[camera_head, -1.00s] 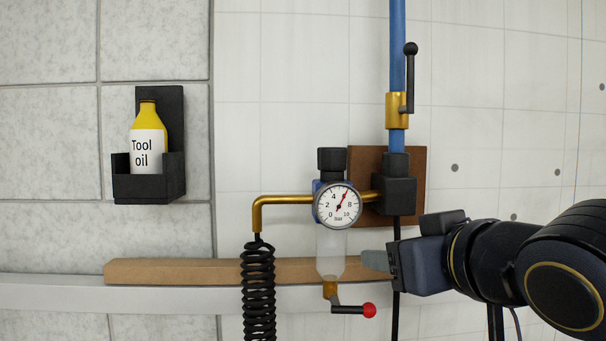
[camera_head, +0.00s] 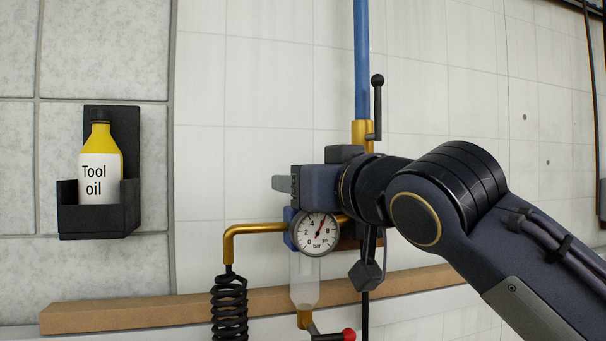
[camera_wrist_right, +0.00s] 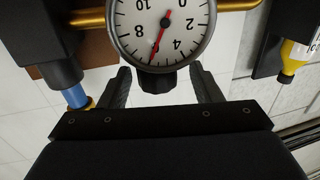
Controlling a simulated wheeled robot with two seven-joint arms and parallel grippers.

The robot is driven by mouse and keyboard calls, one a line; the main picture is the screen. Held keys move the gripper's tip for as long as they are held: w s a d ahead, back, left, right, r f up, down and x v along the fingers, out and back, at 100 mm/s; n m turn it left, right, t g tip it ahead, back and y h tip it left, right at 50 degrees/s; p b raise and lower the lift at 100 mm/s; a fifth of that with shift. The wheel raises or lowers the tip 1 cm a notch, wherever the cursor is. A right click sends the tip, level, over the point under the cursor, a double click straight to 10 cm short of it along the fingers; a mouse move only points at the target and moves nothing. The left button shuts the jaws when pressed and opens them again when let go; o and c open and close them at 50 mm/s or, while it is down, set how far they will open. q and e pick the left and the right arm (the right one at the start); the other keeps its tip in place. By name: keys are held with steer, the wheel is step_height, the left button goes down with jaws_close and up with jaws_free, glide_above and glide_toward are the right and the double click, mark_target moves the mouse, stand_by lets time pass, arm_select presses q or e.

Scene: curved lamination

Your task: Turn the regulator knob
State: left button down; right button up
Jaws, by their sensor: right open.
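The black regulator knob (camera_wrist_right: 155,80) shows in the right wrist view, which is upside down, next to the round gauge (camera_wrist_right: 163,30). My right gripper (camera_wrist_right: 163,74) is open, with one finger on each side of the knob and a visible gap to each. In the head view my right gripper (camera_head: 284,184) is at knob height, just above the gauge (camera_head: 316,235), and hides the knob. The regulator's clear bowl (camera_head: 304,280) hangs below the gauge. My left gripper is not in view.
A brass pipe (camera_head: 258,229) leads left to a black coiled hose (camera_head: 229,306). A blue pipe (camera_head: 362,60) with a lever valve (camera_head: 377,95) rises behind my wrist. A tool oil bottle (camera_head: 100,165) stands in a black holder at left. A wooden rail (camera_head: 130,312) runs below.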

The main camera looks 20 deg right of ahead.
steer(key=shift+w, duration=0.9)
steer(key=shift+a, duration=0.1)
steer(key=c, duration=1)
steer(key=shift+o, duration=0.2)
steer(key=shift+f+y, duration=0.1)
steer(key=shift+y, duration=0.2)
